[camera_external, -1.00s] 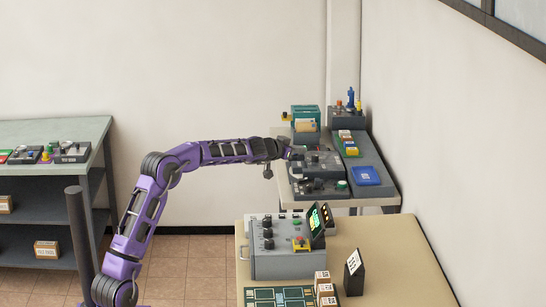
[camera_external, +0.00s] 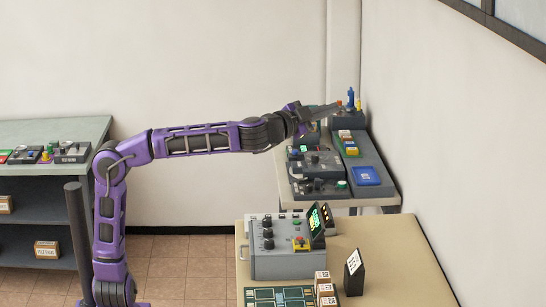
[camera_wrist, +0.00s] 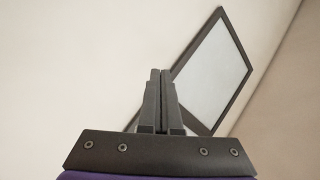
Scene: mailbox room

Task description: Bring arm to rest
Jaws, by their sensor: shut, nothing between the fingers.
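My gripper (camera_external: 326,109) is at the end of my purple arm, raised above the back table with the control boxes. It points to the right, toward the wall corner. In the wrist view my gripper (camera_wrist: 160,75) has its two dark fingers together with nothing between them. Beyond the fingers the wrist view shows a pale wall and a dark-framed panel (camera_wrist: 215,72). In the external view my arm hides part of what stands at the back left of that table.
The back table (camera_external: 350,202) holds grey control boxes (camera_external: 316,162), a blue tray (camera_external: 366,176) and coloured knobs. A front table (camera_external: 400,250) carries a grey console (camera_external: 280,255) and small boxes. A shelf bench (camera_external: 60,133) stands at left. Open floor (camera_external: 190,260) lies between.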

